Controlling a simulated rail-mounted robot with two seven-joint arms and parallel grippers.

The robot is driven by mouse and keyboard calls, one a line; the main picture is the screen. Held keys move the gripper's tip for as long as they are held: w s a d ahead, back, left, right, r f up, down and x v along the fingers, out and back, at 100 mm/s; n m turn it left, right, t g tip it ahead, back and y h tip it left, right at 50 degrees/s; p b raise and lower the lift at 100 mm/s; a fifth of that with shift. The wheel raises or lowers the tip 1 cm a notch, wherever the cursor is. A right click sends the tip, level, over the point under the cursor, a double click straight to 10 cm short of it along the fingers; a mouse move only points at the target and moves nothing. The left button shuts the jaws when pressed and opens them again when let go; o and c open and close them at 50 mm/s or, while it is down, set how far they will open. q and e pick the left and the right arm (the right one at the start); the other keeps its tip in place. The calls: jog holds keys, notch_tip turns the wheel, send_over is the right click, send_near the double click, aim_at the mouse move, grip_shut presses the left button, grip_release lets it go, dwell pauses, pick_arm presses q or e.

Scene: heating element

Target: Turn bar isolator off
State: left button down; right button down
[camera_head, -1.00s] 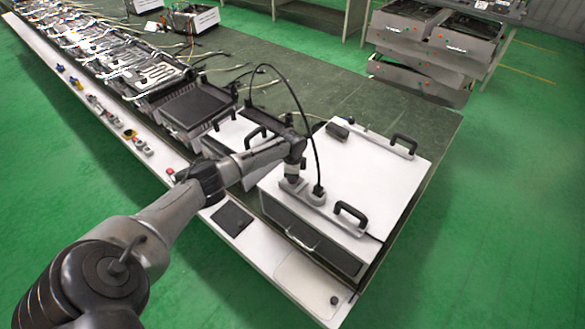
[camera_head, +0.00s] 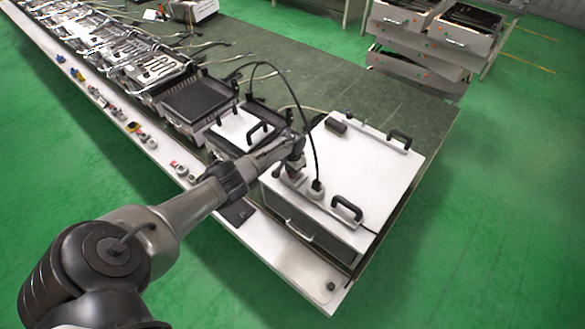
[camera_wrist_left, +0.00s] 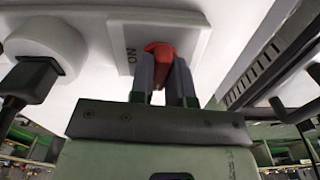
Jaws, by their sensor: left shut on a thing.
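The bar isolator's red switch (camera_wrist_left: 160,50) sits in a white plate (camera_wrist_left: 196,36) marked "ON" in the left wrist view. My left gripper (camera_wrist_left: 163,80) is shut on this red switch, with one dark finger on each side of it. In the head view my left gripper (camera_head: 293,168) is at the near left edge of the white-topped box (camera_head: 365,165). There the wrist and fingers largely hide the switch. A round socket with a black plug (camera_wrist_left: 30,80) is beside the switch plate; the plug (camera_head: 316,188) also shows in the head view. My right gripper is not in view.
A black cable (camera_head: 303,105) arches from the plug behind my left wrist. Black handles (camera_head: 346,208) stand on the box top. A smaller white lid (camera_head: 240,126) and several heating units (camera_head: 150,68) line the bench at left.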

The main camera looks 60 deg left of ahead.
pick_arm(q)
jog(key=shift+n, duration=0.6)
jog(key=c, duration=1.1)
grip_release()
jog(key=shift+r+p, duration=0.1)
jog(key=shift+p, duration=0.2)
jog(key=shift+r, duration=0.35)
notch_tip(320, 180, up, 13)
jog(key=p, duration=0.3)
